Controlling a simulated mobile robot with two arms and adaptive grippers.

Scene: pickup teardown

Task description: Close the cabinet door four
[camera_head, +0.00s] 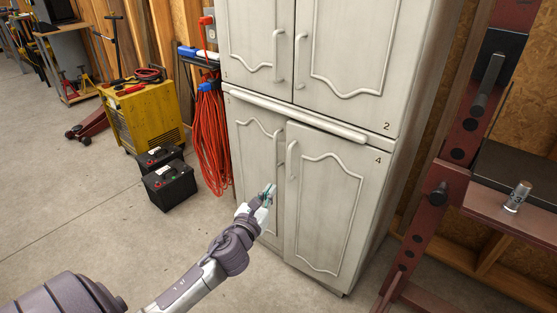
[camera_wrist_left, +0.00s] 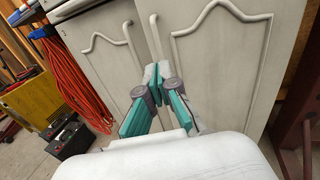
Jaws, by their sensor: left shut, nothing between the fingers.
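Cabinet door four (camera_head: 335,205) is the lower right door of the pale grey cabinet, marked "4" at its top right corner. Its curved handle (camera_head: 293,160) is near its left edge. That edge looks slightly forward of the lower left door (camera_head: 255,150), but I cannot tell how far it stands open. My left gripper (camera_head: 268,192) is shut and empty, in front of the lower doors near the seam, below the handles. In the left wrist view its fingertips (camera_wrist_left: 157,72) meet before door four (camera_wrist_left: 225,65). Contact with the door is not clear. My right gripper is not in view.
The upper doors, including door two (camera_head: 355,45), look shut. Left of the cabinet hang orange cords (camera_head: 211,135), with black batteries (camera_head: 168,183) and a yellow machine (camera_head: 148,115) on the floor. A red steel frame (camera_head: 440,190) stands at right. The floor in front is clear.

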